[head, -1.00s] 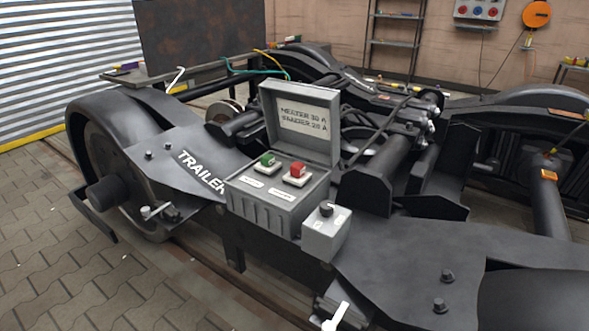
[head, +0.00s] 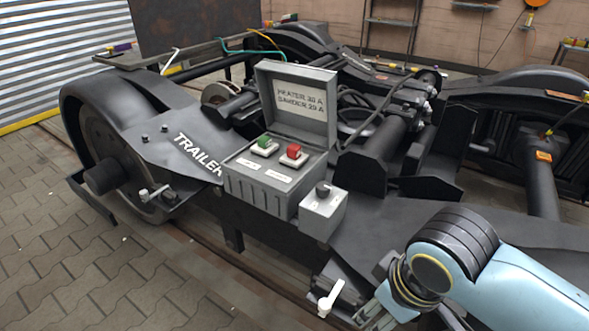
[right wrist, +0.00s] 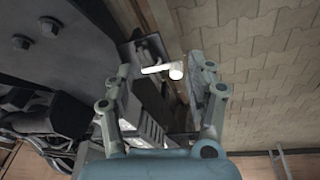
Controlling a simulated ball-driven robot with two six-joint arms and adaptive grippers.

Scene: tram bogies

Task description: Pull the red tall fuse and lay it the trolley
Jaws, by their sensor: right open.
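The red fuse (head: 291,152) stands upright in a pale socket inside the open grey fuse box (head: 262,200) on the bogie frame. A green fuse (head: 264,142) stands to its left. The box lid (head: 300,104) is raised and lettered for heater and sander. My right gripper (head: 368,312) is low at the front of the bogie, below and right of the box. The right wrist view shows its two fingers (right wrist: 166,75) spread, with a white lever (right wrist: 165,70) showing between them. My left gripper is out of view. I cannot make out a trolley.
A smaller grey box with a dark knob (head: 323,190) sits right of the fuse box. The white lever (head: 331,297) juts out below it. The bogie (head: 150,140) carries hoses and bolts. Paved floor (head: 50,230) is clear at the left.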

